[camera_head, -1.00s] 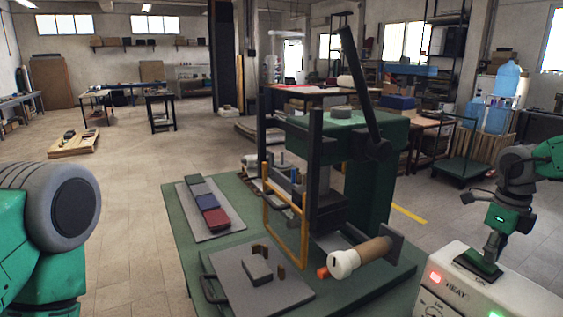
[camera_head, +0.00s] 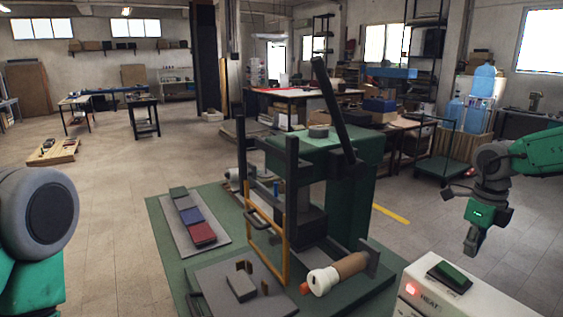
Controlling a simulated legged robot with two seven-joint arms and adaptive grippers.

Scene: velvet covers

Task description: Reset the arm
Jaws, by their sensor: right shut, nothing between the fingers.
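My right arm (camera_head: 535,155) comes in from the right edge. Its gripper (camera_head: 472,243) points down, shut and empty, above and apart from the white heater box (camera_head: 425,303). A dark green block (camera_head: 450,276) on a black base lies on top of that box, below the gripper. Of my left arm only a rounded grey and green link (camera_head: 42,215) shows at the left edge; its gripper is out of view.
A green table holds a press with a dark lever (camera_head: 330,100), a yellow frame (camera_head: 268,245) and a tan and white roller (camera_head: 335,272). A grey tray (camera_head: 178,222) carries several coloured blocks. A small grey block (camera_head: 241,287) lies on a grey plate (camera_head: 210,285). Floor is open at left.

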